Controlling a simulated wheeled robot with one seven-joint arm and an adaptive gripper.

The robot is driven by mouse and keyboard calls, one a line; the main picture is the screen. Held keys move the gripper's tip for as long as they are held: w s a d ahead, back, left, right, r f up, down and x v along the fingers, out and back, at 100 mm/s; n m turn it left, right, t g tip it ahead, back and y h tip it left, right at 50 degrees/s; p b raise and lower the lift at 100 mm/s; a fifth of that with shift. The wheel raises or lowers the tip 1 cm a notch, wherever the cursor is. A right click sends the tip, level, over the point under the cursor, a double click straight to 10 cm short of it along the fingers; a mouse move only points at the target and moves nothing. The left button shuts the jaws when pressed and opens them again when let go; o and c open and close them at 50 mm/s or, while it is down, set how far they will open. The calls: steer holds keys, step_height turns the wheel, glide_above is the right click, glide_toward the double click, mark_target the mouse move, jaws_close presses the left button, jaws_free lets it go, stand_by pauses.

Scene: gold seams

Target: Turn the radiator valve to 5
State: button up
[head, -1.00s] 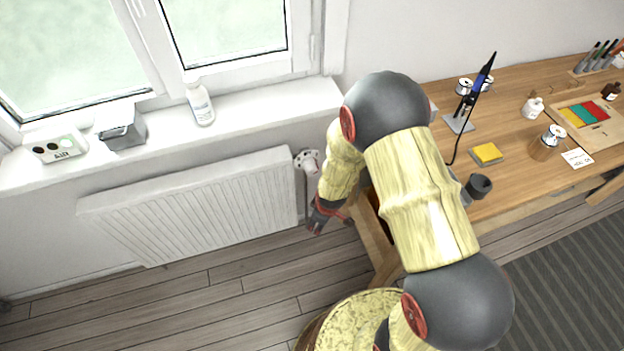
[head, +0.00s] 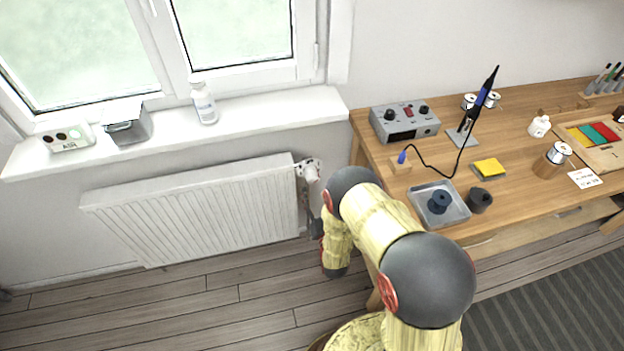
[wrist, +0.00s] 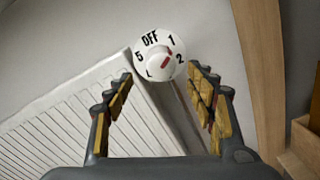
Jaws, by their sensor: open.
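The radiator valve (head: 312,173) is a white knob at the upper right end of the white radiator (head: 205,215). In the wrist view the knob (wrist: 159,55) faces me, with OFF, 1, 2 and 5 legible on its face. Its red mark slants toward the upper right, near the 1 and 2. My gripper (wrist: 163,82) is open and empty, with its yellow-padded fingers on the left and right below the knob. The knob appears beyond the fingertips, apart from them. In the head view my gripper is mostly hidden by my arm.
A wooden workbench (head: 520,185) stands right of the valve; a grey soldering station (head: 404,122) and a metal tray (head: 455,213) are on it. The window sill (head: 270,119) runs above the radiator and holds a white bottle (head: 204,103).

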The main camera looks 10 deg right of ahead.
mark_target(313, 183)
steer(key=shift+w+f, duration=0.1)
steer(key=shift+w, duration=0.3)
steer(key=shift+w+d+b, duration=0.2)
steer(key=shift+w+b, duration=1.2)
steer(key=shift+w, duration=2.15)
steer(key=shift+c, duration=1.1)
steer(key=c, duration=0.9)
steer(key=shift+c, duration=0.2)
